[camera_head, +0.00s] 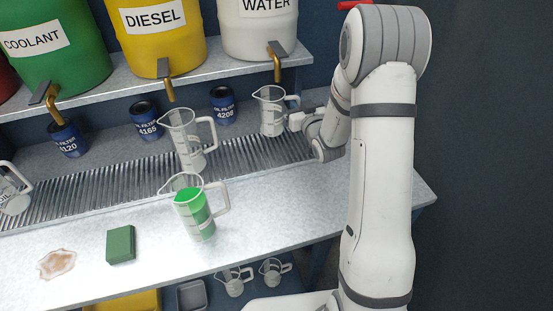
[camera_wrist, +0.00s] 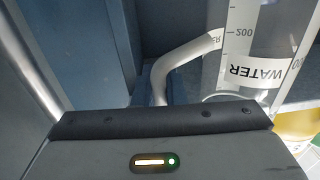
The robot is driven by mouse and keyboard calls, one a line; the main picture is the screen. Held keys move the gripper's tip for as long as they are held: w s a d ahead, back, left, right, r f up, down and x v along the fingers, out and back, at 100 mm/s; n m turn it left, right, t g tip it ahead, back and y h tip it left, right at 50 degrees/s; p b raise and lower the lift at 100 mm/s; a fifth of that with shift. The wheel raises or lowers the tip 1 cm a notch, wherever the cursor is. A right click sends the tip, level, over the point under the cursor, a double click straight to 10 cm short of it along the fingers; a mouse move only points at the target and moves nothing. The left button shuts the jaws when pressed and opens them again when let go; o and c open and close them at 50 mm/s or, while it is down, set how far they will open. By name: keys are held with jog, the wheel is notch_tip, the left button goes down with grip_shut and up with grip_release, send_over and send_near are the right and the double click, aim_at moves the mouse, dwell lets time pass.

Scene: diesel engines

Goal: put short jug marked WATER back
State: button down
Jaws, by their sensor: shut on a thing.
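The clear jug marked WATER (camera_head: 271,112) is upright under the brass tap of the white WATER drum (camera_head: 258,28), over the back of the grating. It looks empty. My gripper (camera_head: 296,121) is at its right side, shut on its handle. In the wrist view, the jug (camera_wrist: 262,45) shows its WATER label upside down, and its handle runs down behind my dark finger pad. The fingertips' grip itself is hidden there. I cannot tell whether the jug's base touches the grating.
A taller clear jug (camera_head: 187,148) stands on the grating (camera_head: 110,185). A jug with green liquid (camera_head: 196,215) stands on the bench front. Oil filters (camera_head: 222,100) line the back. A green block (camera_head: 121,245) and brown spill (camera_head: 58,264) lie left. Small jugs (camera_head: 273,271) sit below.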

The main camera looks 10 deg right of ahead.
notch_tip(320, 180, up, 4)
jog(key=d+n+y+b, duration=0.1)
jog(key=y+b, duration=0.1)
jog(key=b, duration=0.7)
jog(key=shift+g, duration=0.4)
jog(key=shift+s+d+f+b, duration=0.1)
jog(key=shift+s+f+b, duration=0.1)
jog(key=shift+f, duration=2.25)
jog(key=shift+s+f+b, duration=0.15)
jog(key=shift+f, duration=2.3)
jog(key=shift+f, duration=0.2)
jog(key=c, duration=1.5)
grip_release()
jog(key=shift+r, duration=0.15)
